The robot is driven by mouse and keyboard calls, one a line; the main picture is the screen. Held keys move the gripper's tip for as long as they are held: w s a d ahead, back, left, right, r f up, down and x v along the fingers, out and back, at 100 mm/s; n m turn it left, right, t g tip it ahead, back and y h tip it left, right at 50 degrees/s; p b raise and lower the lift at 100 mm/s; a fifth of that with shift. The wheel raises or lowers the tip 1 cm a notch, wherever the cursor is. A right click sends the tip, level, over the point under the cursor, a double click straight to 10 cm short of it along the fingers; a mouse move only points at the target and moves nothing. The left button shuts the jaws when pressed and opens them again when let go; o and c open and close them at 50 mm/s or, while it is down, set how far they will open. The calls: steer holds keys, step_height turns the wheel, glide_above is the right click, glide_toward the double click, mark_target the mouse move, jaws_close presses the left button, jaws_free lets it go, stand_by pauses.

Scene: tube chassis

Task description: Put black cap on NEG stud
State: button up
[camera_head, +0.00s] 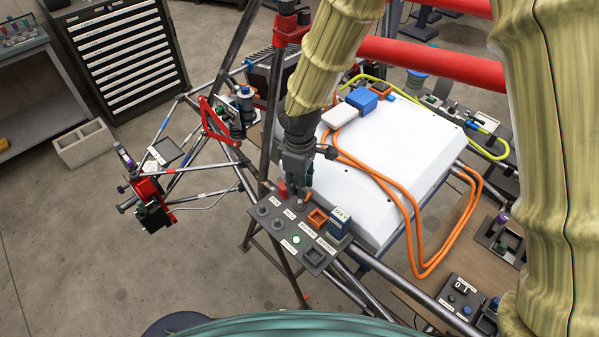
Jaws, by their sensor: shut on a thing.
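My gripper (300,192) points down over the back part of a dark grey panel (258,236) that is fixed to the tube frame. Its fingers are shut on a small dark thing, which I take to be the black cap; the fingers hide most of it. A dark round piece (300,206) shows right under the fingertips; I cannot tell whether it is the cap or a stud. A red cap (282,190) stands just left of the fingers. Dark round posts (263,210) sit at the panel's left. The white labels are too small to read, so I cannot tell which stud is NEG.
The panel also carries an orange square socket (317,219), a blue and white block (339,221), a lit green button (296,240) and a dark square socket (315,257). A white battery box (400,150) with orange cables (412,225) lies behind. A dark upright tube (270,120) stands close left of my gripper.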

mark_target(299, 200)
steer(key=shift+s+f+b, duration=0.25)
steer(key=shift+s+b, duration=0.15)
steer(key=shift+s, duration=0.5)
steer(key=shift+s+f+b, duration=0.15)
steer(key=shift+f+b, duration=0.05)
steer(key=shift+b, duration=0.15)
steer(key=f, duration=0.1)
steer(key=w+f+b, duration=0.1)
steer(key=w+f, duration=0.1)
steer(key=shift+w+f+b, duration=0.25)
steer(key=shift+f+b, duration=0.1)
steer(key=shift+f, duration=0.05)
steer(key=shift+s+f, duration=0.1)
steer(key=shift+f, duration=0.1)
steer(key=shift+c, duration=0.4)
steer(key=shift+s+b, duration=0.4)
steer(key=shift+s, duration=0.2)
steer(key=shift+w+f, duration=0.25)
steer(key=shift+w, duration=0.2)
steer(key=shift+s+r, duration=0.2)
steer(key=shift+s, duration=0.1)
steer(key=shift+w, duration=0.1)
steer(key=shift+w+p, duration=0.15)
steer(key=shift+p, duration=0.15)
